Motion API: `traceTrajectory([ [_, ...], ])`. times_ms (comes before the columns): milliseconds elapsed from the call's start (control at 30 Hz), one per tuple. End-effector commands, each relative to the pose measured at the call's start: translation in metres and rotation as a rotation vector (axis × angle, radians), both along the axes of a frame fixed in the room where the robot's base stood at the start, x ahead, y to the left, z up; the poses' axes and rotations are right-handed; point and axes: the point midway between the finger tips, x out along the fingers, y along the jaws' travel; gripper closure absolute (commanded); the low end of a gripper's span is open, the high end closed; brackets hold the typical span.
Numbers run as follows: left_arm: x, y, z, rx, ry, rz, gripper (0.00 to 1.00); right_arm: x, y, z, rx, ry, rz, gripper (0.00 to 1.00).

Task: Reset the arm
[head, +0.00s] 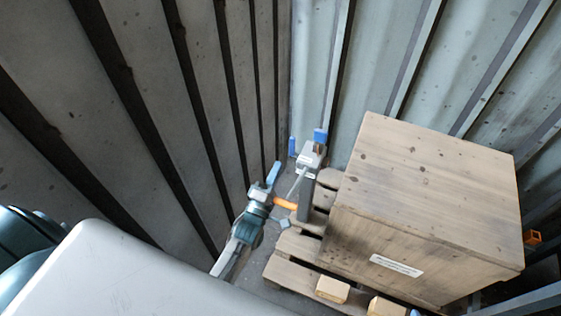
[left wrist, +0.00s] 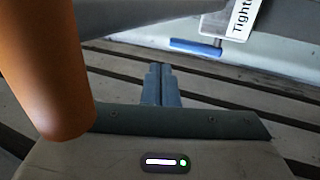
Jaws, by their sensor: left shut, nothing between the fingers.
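My left arm comes in from the lower left of the head view. Its gripper (head: 274,172) has blue fingers and sits between the ribbed left wall and a grey fixture (head: 308,158) with blue parts. In the left wrist view the two fingers (left wrist: 161,84) lie together, shut and empty. They are apart from the blue bar (left wrist: 196,47) ahead of them. An orange handle (head: 285,204) shows close to the gripper, and a large orange cylinder (left wrist: 45,70) fills the left of the wrist view. I cannot make out my right gripper.
A big wooden crate (head: 432,178) with a white label stands on a wooden pallet (head: 292,245) at the right. Ribbed metal walls (head: 190,110) close in the corner. A white label (left wrist: 240,18) reading "Tight" is near the top of the wrist view.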

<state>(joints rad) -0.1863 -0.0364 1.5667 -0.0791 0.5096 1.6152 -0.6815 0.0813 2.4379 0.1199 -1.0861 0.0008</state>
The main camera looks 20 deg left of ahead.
Motion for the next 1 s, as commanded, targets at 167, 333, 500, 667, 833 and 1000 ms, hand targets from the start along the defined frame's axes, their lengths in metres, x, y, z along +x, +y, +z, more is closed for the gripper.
traceTrajectory([
  [167, -0.034, 0.001, 0.000, 0.000, 0.003, 0.000, 1.00, -0.002, -0.001, 0.002, -0.008, 0.018, 0.002, 0.64],
  [333, -0.054, 0.001, 0.000, 0.000, 0.000, 0.000, 1.00, -0.003, -0.002, 0.002, -0.014, 0.029, 0.002, 0.64],
  [500, -0.061, 0.001, 0.000, 0.000, 0.000, 0.000, 1.00, -0.004, -0.002, 0.002, -0.015, 0.036, 0.002, 0.64],
  [667, -0.061, 0.001, 0.000, 0.000, 0.000, 0.000, 1.00, -0.003, -0.003, 0.002, -0.017, 0.036, 0.002, 0.64],
  [833, -0.062, 0.005, 0.000, 0.061, 0.049, 0.023, 1.00, -0.002, -0.003, 0.003, -0.018, 0.031, 0.003, 0.64],
  [1000, -0.074, 0.016, -0.006, 0.315, 0.250, 0.077, 1.00, -0.002, -0.003, 0.002, -0.017, 0.032, 0.003, 0.64],
])
